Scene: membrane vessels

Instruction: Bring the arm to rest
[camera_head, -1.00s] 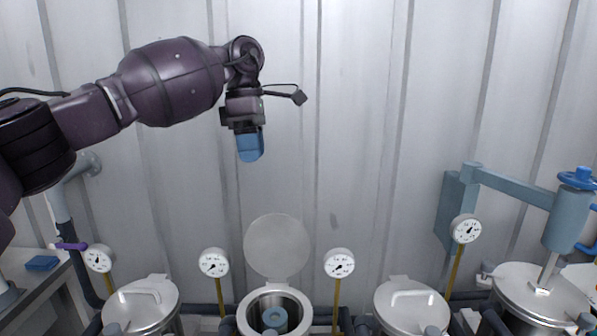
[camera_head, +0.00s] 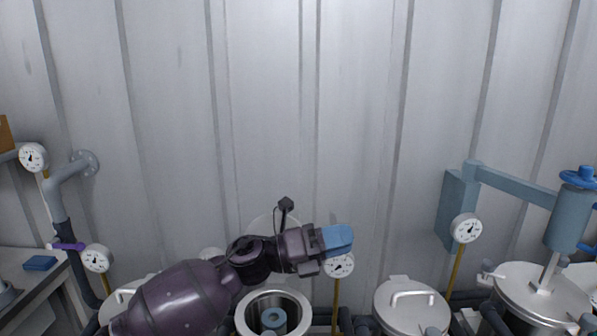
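My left arm comes in from the lower left, low across the vessels. Its gripper (camera_head: 335,239) points to the right, in front of a gauge and above the right rim of the open vessel (camera_head: 248,318). The blue fingers look like one block, and I cannot make out a gap or anything held between them. My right gripper is not in view.
The open vessel has a light blue ring-shaped part (camera_head: 273,318) inside; its raised lid is mostly hidden behind my arm. A closed vessel (camera_head: 411,308) stands to the right. A gauge (camera_head: 340,265) is close by the gripper. A bench (camera_head: 45,290) is at left. The wall above is clear.

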